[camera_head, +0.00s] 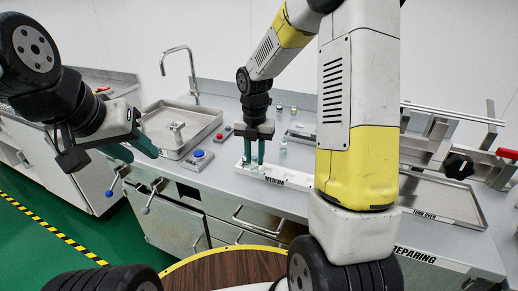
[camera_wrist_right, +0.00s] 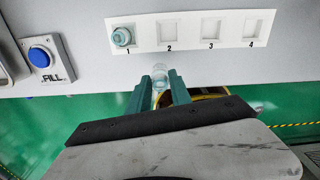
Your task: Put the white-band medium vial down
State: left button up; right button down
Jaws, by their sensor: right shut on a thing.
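My right gripper (camera_head: 254,155) is shut on a clear vial (camera_wrist_right: 160,72), which I take to be the white-band medium vial; its band is not clear. In the right wrist view my teal right fingers (camera_wrist_right: 160,88) close around it, in front of the white rack (camera_wrist_right: 190,44) and apart from its slots. The rack has numbered slots; slot 1 holds another vial (camera_wrist_right: 122,37), and 2, 3 and 4 are empty. In the head view the rack (camera_head: 272,181) is labelled MEDIUM. My left gripper (camera_head: 128,153) is open and empty, left of the sink.
A blue FILL button (camera_wrist_right: 39,57) is left of the rack. A sink tray (camera_head: 182,128) with a tap lies at left. Small vials (camera_head: 279,110) stand at the back. My right arm hides part of the counter. A metal tray (camera_head: 440,195) is at right.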

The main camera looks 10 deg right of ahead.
jog(key=shift+w+d+f, duration=1.05)
jog(key=shift+d, duration=0.25)
jog(key=shift+w+d+f, duration=1)
jog(key=shift+d, duration=0.25)
jog(key=shift+f, duration=0.15)
jog(key=c, duration=1.2)
grip_release()
jog(key=shift+o, duration=0.2)
